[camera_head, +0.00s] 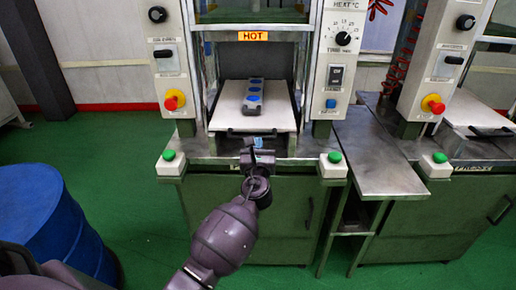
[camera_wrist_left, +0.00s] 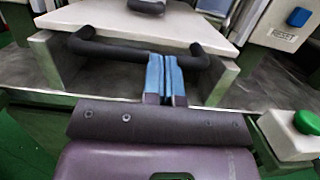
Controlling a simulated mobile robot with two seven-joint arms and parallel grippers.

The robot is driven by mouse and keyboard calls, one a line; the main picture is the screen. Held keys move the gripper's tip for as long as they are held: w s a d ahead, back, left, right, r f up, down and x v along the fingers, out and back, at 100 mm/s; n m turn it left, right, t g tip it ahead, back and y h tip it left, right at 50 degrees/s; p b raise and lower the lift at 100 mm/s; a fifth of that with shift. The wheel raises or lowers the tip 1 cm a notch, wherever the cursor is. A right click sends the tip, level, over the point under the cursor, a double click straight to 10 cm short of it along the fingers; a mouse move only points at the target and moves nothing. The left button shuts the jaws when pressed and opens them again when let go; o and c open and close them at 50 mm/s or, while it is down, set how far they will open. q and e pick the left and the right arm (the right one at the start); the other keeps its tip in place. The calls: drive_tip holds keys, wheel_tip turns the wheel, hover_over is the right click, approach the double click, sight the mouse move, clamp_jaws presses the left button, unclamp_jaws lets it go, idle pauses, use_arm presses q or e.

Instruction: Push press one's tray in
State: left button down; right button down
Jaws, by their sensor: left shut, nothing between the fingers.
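Press one's tray (camera_head: 280,118) is a pale plate that extends out of the press opening, with a grey mould with blue cavities (camera_head: 254,92) on it. In the left wrist view the tray (camera_wrist_left: 195,28) has a black bar handle (camera_wrist_left: 112,47) along its front. My left gripper (camera_head: 258,146) is at the tray's front edge. Its blue fingertips (camera_wrist_left: 165,72) are shut with nothing between them and meet the handle near its right part; I cannot tell if they touch it. My right gripper is not in view.
Green buttons stand at the press's front corners, left (camera_head: 169,156) and right (camera_head: 334,158). A metal side table (camera_head: 375,160) lies to the right, before a second press with its own tray (camera_head: 480,112). A blue drum (camera_head: 45,215) stands at left.

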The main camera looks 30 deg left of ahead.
sight(258, 130)
use_arm(q)
drive_tip(key=x, duration=0.2)
drive_tip(key=f+x, duration=0.1)
drive_tip(key=x, duration=0.1)
drive_tip(key=shift+w+a, duration=0.1)
drive_tip(key=shift+w, duration=0.15)
drive_tip(key=shift+w+a+r, duration=0.1)
drive_tip(key=shift+a+r, duration=0.1)
drive_tip(key=shift+r, duration=0.25)
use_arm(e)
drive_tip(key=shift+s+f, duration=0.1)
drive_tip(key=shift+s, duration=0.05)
use_arm(q)
drive_tip(key=shift+r, duration=0.1)
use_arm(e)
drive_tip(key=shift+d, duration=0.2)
